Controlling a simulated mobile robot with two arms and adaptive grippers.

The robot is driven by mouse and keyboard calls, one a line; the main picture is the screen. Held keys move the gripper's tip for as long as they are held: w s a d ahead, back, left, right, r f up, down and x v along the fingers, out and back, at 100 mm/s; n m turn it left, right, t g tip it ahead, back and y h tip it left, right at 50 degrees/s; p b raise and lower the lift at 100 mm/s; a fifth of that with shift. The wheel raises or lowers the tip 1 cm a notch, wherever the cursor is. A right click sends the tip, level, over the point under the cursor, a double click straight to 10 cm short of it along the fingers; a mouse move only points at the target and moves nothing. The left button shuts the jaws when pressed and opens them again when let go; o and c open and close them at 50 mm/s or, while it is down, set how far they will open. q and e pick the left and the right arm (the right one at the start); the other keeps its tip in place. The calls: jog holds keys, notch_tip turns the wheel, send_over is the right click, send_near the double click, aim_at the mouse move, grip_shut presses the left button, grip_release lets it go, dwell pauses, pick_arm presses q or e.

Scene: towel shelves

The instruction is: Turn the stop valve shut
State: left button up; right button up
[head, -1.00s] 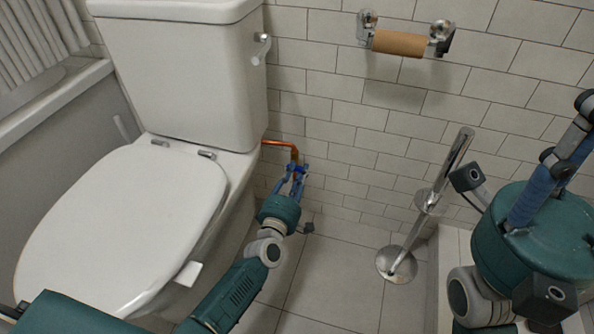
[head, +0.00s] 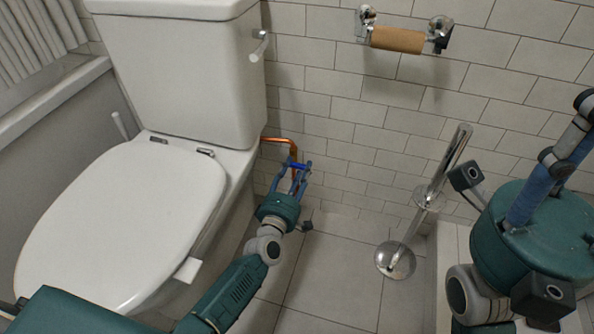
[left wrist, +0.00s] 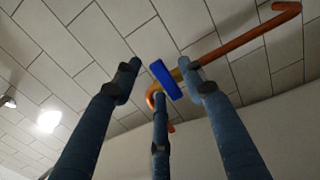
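The stop valve has a flat blue handle (head: 299,165) on a copper pipe (head: 278,140), low on the tiled wall to the right of the toilet. In the left wrist view the blue handle (left wrist: 165,80) is tilted and sits among the fingertips. My left gripper (head: 297,174) has its three blue fingers spread around the handle, with gaps visible beside it. I cannot tell whether the middle finger touches the valve, and that finger hides part of the valve body. My right gripper (head: 530,190) is at the right edge, fingers spread and empty.
The white toilet (head: 125,225) fills the left side. A chrome stand (head: 396,261) is on the floor right of the valve. A paper holder with a cardboard roll (head: 397,39) is on the wall above. Some floor between the toilet and stand is clear.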

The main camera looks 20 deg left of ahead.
pick_arm(q)
jog(key=s, duration=1.2)
jog(key=shift+a, duration=0.2)
